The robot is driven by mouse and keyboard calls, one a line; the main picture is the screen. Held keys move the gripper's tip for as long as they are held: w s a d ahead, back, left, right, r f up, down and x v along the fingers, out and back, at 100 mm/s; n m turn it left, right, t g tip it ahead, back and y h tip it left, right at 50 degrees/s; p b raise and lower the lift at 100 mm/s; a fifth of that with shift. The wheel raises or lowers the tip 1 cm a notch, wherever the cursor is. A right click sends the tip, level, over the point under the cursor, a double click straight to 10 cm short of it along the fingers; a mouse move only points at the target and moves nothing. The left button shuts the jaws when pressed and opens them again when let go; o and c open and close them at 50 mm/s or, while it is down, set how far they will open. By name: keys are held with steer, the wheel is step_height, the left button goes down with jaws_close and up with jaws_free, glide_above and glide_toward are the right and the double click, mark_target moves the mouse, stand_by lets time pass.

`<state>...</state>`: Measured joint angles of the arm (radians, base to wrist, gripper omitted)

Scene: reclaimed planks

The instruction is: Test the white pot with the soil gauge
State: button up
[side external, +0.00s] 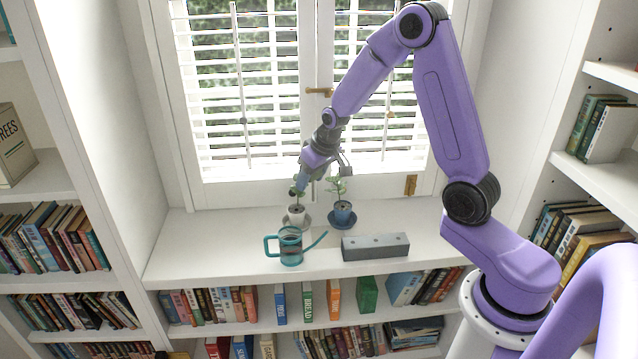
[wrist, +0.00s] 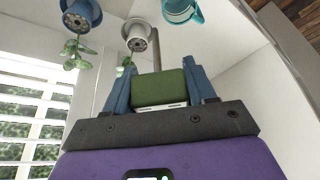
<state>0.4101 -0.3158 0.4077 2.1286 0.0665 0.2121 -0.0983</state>
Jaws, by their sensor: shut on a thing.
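The white pot (side external: 296,219) holds a small plant and stands on a saucer on the white shelf; it also shows in the wrist view (wrist: 135,27). My gripper (side external: 301,183) is above it, in front of the window. In the wrist view my gripper (wrist: 160,88) is shut on the green body of the soil gauge (wrist: 160,87). The gauge's thin grey probe points away from my fingers and overlaps the right edge of the white pot in that view. I cannot tell whether its tip touches the pot or soil.
A blue pot (side external: 342,214) with a plant stands on a blue saucer, right of the white pot. A teal watering can (side external: 290,247) stands in front, its spout to the right. A grey block with holes (side external: 375,247) lies at front right. The shelf's left end is clear.

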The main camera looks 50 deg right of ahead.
steer(key=w+d+f+m, duration=0.1)
steer(key=w+d+f, duration=0.2)
steer(key=w, duration=0.4)
steer(key=m+h, duration=0.1)
glide_above(293, 206)
steer(key=s, duration=0.2)
steer(key=shift+w+a+f, duration=0.1)
steer(key=shift+a+f, duration=0.05)
steer(key=shift+f, duration=1.3)
steer(key=shift+w+a+f, duration=0.1)
steer(key=shift+f, duration=1.3)
steer(key=shift+f, duration=1.75)
steer(key=shift+f, duration=3.15)
steer(key=o, duration=1.1)
steer(key=shift+r, duration=0.1)
